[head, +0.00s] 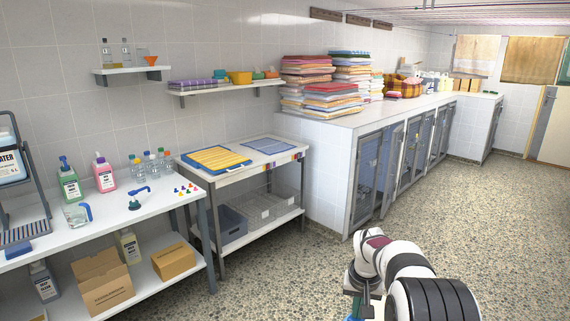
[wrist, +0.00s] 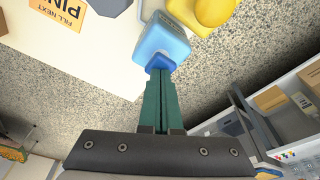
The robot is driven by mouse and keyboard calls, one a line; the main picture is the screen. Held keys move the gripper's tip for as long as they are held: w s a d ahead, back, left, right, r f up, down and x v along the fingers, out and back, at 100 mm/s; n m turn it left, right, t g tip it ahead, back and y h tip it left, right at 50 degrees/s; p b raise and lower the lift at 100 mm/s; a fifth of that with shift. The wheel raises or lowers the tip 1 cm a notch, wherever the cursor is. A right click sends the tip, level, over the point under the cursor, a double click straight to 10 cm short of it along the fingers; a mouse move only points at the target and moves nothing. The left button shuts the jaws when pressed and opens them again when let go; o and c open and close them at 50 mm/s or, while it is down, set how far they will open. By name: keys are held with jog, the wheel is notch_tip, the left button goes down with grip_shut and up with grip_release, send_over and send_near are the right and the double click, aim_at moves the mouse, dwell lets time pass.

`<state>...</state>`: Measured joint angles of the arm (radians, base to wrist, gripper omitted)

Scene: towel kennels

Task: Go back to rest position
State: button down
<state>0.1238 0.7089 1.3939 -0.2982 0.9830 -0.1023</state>
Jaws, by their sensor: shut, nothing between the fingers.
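My gripper (wrist: 160,78) shows in the wrist view as two green fingers pressed together, pointing up the picture. The fingers are shut with nothing held between them. A light blue container with a darker blue end (wrist: 160,45) appears just beyond the fingertips. I cannot tell whether the tips touch it. In the head view my arm is at the bottom right, over the speckled floor, and the fingers are mostly hidden or cut off by the lower edge.
In the head view, a white bench (head: 150,210) holds bottles and a blue pump (head: 138,197). A trolley (head: 240,172) bears towels. Open floor (head: 470,200) lies right.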

jog(key=shift+r, duration=0.9)
jog(key=shift+f, duration=0.15)
jog(key=shift+f, duration=1.3)
jog(key=shift+r, duration=1.45)
